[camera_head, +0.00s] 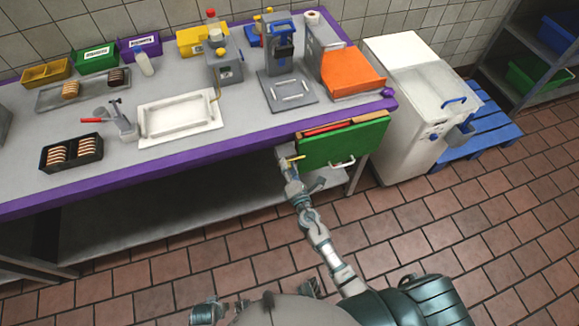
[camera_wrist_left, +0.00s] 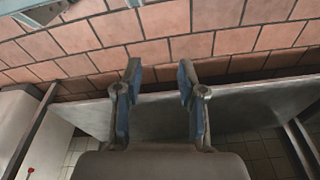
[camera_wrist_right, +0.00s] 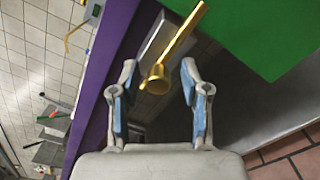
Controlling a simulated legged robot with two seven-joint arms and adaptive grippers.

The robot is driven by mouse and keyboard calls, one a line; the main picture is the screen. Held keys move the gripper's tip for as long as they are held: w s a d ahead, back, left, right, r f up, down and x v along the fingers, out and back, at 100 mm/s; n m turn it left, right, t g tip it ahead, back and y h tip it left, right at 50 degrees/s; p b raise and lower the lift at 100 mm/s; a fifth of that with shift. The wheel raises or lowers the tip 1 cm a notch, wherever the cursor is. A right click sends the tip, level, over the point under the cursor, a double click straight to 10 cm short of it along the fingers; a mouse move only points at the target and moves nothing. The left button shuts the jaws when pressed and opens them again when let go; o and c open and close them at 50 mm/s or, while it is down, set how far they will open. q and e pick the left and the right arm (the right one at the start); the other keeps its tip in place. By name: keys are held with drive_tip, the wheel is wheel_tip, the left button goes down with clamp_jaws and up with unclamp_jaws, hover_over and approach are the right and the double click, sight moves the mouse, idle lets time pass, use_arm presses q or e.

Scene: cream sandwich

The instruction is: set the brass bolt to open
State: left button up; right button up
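The brass bolt (camera_head: 297,158) is a thin gold rod at the left edge of the green drawer front (camera_head: 345,143). In the right wrist view the brass bolt (camera_wrist_right: 180,38) runs diagonally, and its flared round end lies between the fingers in the picture. My right gripper (camera_wrist_right: 158,78) is open around that end; I cannot tell whether either finger touches it. In the head view my right gripper (camera_head: 284,155) is just left of the drawer, under the counter's purple edge. My left gripper (camera_wrist_left: 156,82) is open and empty in its wrist view, away from the bolt.
The purple-edged counter (camera_head: 240,134) lies above and left of the right gripper. The drawer has a pale handle (camera_head: 342,162) and a partly visible red item inside. A white machine (camera_head: 408,110) stands to the right. The tiled floor in front is clear.

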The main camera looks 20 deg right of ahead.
drive_tip(key=shift+a, duration=0.5)
clamp_jaws()
drive_tip(key=shift+d, duration=0.35)
drive_tip(key=shift+a+f, duration=0.1)
drive_tip(key=shift+a, duration=0.2)
drive_tip(key=a, duration=0.3)
drive_tip(key=shift+s+a+b, duration=0.1)
drive_tip(key=shift+s+b, duration=0.05)
drive_tip(key=shift+b, duration=0.15)
drive_tip(key=shift+o, duration=0.9)
unclamp_jaws()
drive_tip(key=shift+a, duration=0.2)
use_arm(q)
drive_tip(key=shift+w+a+r, duration=0.1)
drive_tip(key=shift+w+r, duration=0.05)
drive_tip(key=shift+r, duration=0.6)
use_arm(e)
drive_tip(key=s+d, duration=0.1)
drive_tip(key=s, duration=1)
drive_tip(key=shift+s, duration=0.4)
